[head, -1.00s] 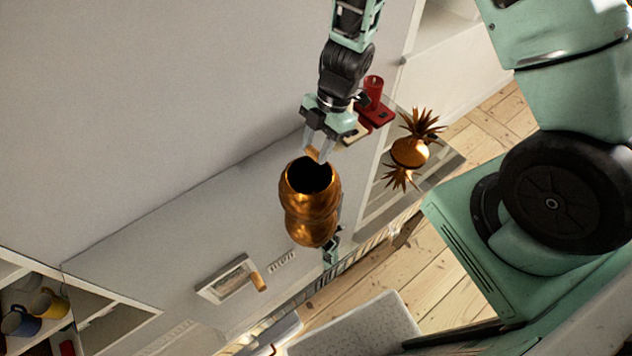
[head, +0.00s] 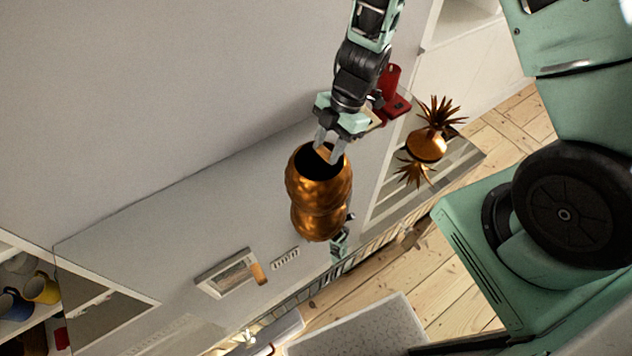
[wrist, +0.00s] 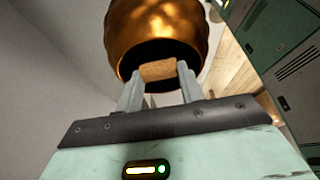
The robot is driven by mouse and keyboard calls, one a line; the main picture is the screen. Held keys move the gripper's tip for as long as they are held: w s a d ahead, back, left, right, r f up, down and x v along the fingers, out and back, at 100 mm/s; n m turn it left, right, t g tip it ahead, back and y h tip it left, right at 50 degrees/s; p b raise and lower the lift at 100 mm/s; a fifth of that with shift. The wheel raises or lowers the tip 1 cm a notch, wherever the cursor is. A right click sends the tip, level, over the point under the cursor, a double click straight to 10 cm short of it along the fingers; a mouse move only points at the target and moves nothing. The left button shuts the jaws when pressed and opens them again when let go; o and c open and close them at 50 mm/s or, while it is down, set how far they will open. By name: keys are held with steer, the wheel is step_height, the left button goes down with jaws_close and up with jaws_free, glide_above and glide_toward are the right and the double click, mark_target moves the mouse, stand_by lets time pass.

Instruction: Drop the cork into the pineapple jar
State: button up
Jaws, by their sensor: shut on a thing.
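The pineapple jar (head: 318,205) is a bumpy copper-gold vessel without its lid, standing on the glossy grey surface with its dark mouth open. My gripper (head: 330,147) is over the mouth, its fingers pointing down. It is shut on the cork (head: 324,154), a small tan piece at the level of the rim. In the wrist view the cork (wrist: 158,70) sits between the two fingertips (wrist: 158,80), in front of the jar's dark opening (wrist: 150,50). The fingertips overlap the opening; how deep they reach is hard to tell.
The leafy pineapple lid (head: 427,145) stands to the right. Red objects (head: 394,95) lie behind the gripper. A framed picture (head: 228,274) and a small orange-brown piece (head: 258,273) are at the front left. Mugs (head: 40,288) sit in a shelf at lower left.

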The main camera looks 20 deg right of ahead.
steer(key=o, duration=1)
steer(key=shift+r, duration=0.1)
steer(key=v, duration=1.7)
steer(key=shift+p, duration=0.45)
steer(key=shift+r, duration=0.15)
steer(key=w+a+r+m+t+b, duration=0.3)
steer(key=w+a+m+t+b, duration=0.2)
steer(key=a+m+t, duration=0.45)
steer(key=s+a+f+m+g+h+b, duration=0.2)
steer(key=s+g, duration=0.2)
steer(key=s, duration=0.8)
steer(key=s+a+f+m+g+h+b, duration=0.1)
steer(key=s+f+m+g+b, duration=0.1)
steer(key=s, duration=1.1)
steer(key=shift+s+a+f+g+h, duration=0.15)
steer(key=shift+a+f+g+h, duration=0.35)
steer(key=shift+g, duration=0.55)
